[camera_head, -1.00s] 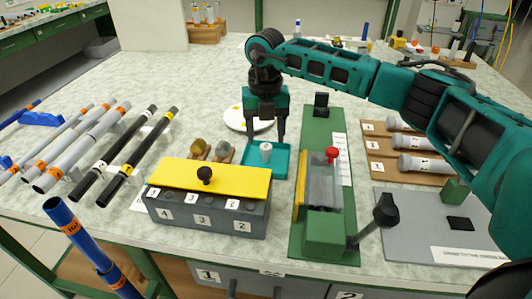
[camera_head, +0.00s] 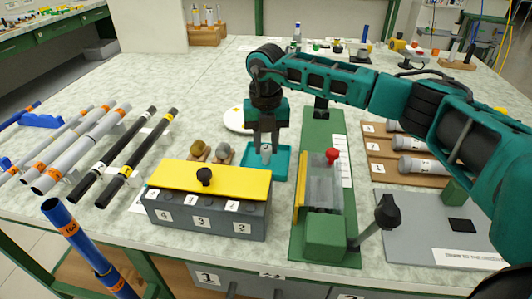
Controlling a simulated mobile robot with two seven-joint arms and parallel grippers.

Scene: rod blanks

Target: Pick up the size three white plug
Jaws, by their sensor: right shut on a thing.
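The white plug (camera_head: 266,152) stands over the teal tray (camera_head: 283,172), between the fingertips of my right gripper. My right gripper (camera_head: 266,146) points down and is shut on the plug. I cannot read a size on the plug, and I cannot tell whether it still touches the tray floor. My left gripper is not in view.
A grey box with a yellow lid (camera_head: 228,182) stands in front of the tray. A green fixture (camera_head: 325,233) with a red knob is to the right. Two knobbed pieces (camera_head: 222,152) lie left of the tray. Black and grey rods (camera_head: 137,160) lie at left.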

